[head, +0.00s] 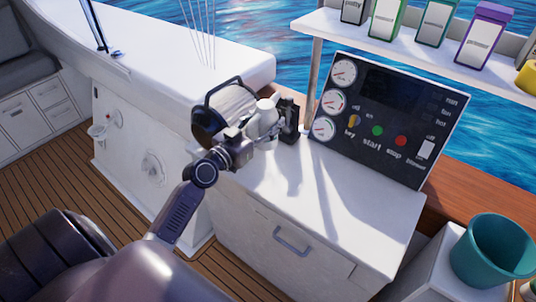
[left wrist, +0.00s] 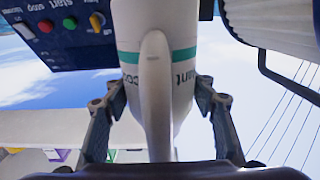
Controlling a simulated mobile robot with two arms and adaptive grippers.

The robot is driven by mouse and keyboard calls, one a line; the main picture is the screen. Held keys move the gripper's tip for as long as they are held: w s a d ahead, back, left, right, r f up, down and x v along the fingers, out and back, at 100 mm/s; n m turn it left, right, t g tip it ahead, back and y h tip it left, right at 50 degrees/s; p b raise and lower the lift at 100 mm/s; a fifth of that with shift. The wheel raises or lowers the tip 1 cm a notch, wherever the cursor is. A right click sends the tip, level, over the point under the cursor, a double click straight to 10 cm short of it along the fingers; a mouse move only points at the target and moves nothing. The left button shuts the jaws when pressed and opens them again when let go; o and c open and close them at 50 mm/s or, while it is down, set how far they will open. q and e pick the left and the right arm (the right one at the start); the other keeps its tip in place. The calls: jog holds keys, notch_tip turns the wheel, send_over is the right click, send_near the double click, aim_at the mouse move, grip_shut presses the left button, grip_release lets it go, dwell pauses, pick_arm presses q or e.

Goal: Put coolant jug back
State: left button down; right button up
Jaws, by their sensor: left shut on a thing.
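The coolant jug (head: 265,117) is white with a green band and lettering, only partly readable. In the head view it is over the back left of the white counter (head: 330,203), partly hidden by my arm. My left gripper (head: 252,138) is shut on the jug. In the left wrist view the fingers of my left gripper (left wrist: 160,100) are on either side of the jug (left wrist: 155,45), with its handle running down between them. I cannot tell whether the jug's base touches the counter. My right gripper is not in view.
A dark-rimmed, ribbed item with a black handle (head: 209,121) stands close left of the jug. A black upright object (head: 288,122) is close right. The gauge panel (head: 390,115) stands behind the counter. A shelf (head: 420,58) above holds several cartons. A teal bucket (head: 492,250) is at right.

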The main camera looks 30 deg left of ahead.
pick_arm(q)
jog(key=f+b, duration=0.1)
jog(key=f, duration=0.1)
jog(key=f+b, duration=0.1)
jog(key=f, duration=0.1)
jog(key=f+b, duration=0.1)
jog(key=f, duration=0.1)
jog(key=shift+w+f, duration=0.25)
jog(key=shift+f, duration=0.05)
jog(key=shift+f+b, duration=1.5)
jog(key=shift+f, duration=1.25)
jog(key=shift+f, duration=0.1)
jog(key=c, duration=0.9)
grip_release()
jog(key=shift+s+f, duration=0.1)
jog(key=shift+o, duration=0.2)
